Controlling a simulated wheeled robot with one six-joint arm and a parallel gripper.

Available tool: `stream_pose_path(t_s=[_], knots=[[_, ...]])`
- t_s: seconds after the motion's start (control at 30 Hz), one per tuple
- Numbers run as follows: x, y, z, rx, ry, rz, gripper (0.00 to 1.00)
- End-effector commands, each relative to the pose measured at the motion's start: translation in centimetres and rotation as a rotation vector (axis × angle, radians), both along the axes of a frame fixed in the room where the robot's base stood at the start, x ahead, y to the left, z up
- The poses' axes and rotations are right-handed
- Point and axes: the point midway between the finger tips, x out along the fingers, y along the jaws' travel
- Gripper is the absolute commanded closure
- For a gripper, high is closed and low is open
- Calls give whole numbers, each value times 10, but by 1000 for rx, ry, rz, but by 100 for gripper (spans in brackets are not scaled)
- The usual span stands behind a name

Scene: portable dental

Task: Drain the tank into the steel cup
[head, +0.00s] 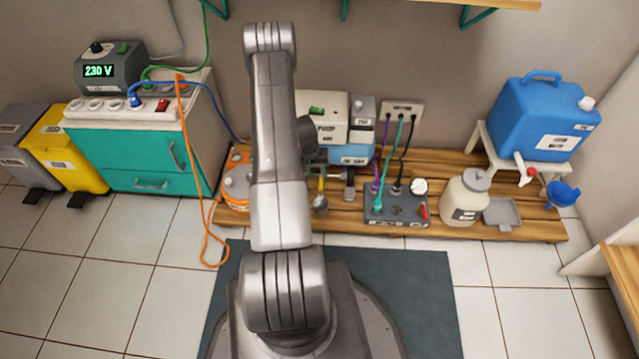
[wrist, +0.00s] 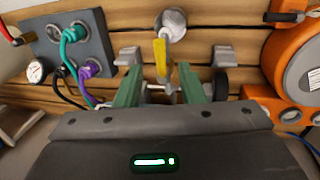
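A small steel cup (head: 320,206) stands on the wooden pallet at the front of the pump unit; its round shape is at the top of the wrist view (wrist: 172,24). A yellow lever (head: 321,186) shows just above it, and in the wrist view the lever (wrist: 160,56) overlaps the cup. The blue tank (head: 352,154) sits under the cream pump box, partly hidden by my arm. My gripper (wrist: 157,75) is open, its green fingers apart on either side of the lever's base; contact is unclear. The head view hides the gripper behind my arm.
An orange machine (head: 237,182) stands left of the cup, and a grey socket box (head: 395,207) with cables and a gauge stands right. A cream jar (head: 465,198) and a blue canister (head: 545,120) with a red tap are farther right. An orange cable (head: 205,225) hangs to the floor.

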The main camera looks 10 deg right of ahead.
Motion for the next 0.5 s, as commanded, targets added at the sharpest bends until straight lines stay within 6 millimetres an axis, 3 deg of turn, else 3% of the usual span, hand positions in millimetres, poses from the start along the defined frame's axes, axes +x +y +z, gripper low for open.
stream_pose_path(t_s=[0.03,0.2,0.5], knots=[[-1,-2,-13,0,2,-1,64],[-2,-6,-36,0,0,0,64],[-3,-9,-48,0,0,0,64]])
